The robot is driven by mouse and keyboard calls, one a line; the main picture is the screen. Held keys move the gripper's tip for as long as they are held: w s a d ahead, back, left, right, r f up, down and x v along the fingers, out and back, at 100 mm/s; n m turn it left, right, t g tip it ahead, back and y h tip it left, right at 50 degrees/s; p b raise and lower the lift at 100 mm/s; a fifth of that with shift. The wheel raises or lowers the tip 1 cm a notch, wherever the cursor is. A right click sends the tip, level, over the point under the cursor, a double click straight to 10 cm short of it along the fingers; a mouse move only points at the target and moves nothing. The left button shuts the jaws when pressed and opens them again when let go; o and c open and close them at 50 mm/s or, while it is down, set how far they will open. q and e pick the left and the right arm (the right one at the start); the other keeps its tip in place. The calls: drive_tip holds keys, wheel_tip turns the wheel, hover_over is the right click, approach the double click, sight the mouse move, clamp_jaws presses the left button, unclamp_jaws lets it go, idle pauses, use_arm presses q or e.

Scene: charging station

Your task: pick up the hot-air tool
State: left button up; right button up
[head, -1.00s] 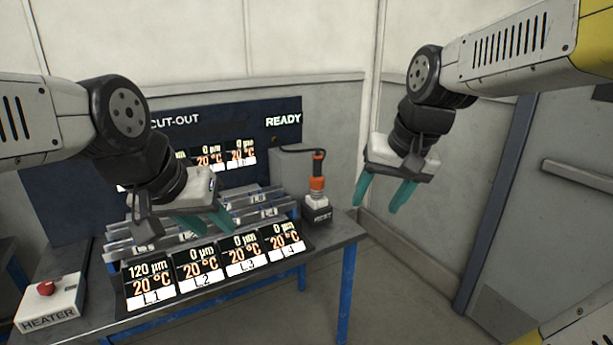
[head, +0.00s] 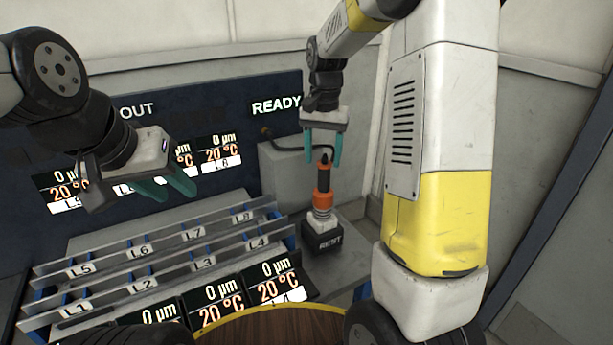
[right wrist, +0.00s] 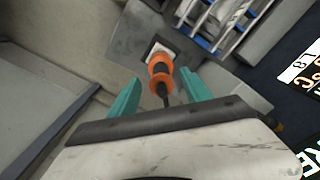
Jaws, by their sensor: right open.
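The hot-air tool (head: 322,199), orange and black, stands upright in its dark block marked REST (head: 323,240) at the right end of the bench. It also shows in the right wrist view (right wrist: 160,70), with its dark upper end towards the gripper. My right gripper (head: 323,161) is open above the tool and points down. Its two teal fingers show on either side of the tool's upper end in both views; I see no contact. My left gripper (head: 176,190) is empty, its fingers apart, over the left part of the bench.
A rack (head: 150,262) with slots labelled L1 to L8 lies left of the tool. Tilted temperature displays (head: 278,283) stand in front of it. A dark panel (head: 285,88) reading READY rises behind.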

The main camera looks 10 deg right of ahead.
sight(324, 177)
drive_tip(key=shift+w+f, duration=0.25)
drive_tip(key=shift+w, duration=0.2)
drive_tip(key=shift+f, duration=0.35)
drive_tip(key=f, duration=0.7)
drive_tip(key=shift+w+d, duration=0.3)
drive_tip(key=shift+d, duration=0.1)
drive_tip(key=shift+r, duration=0.1)
clamp_jaws()
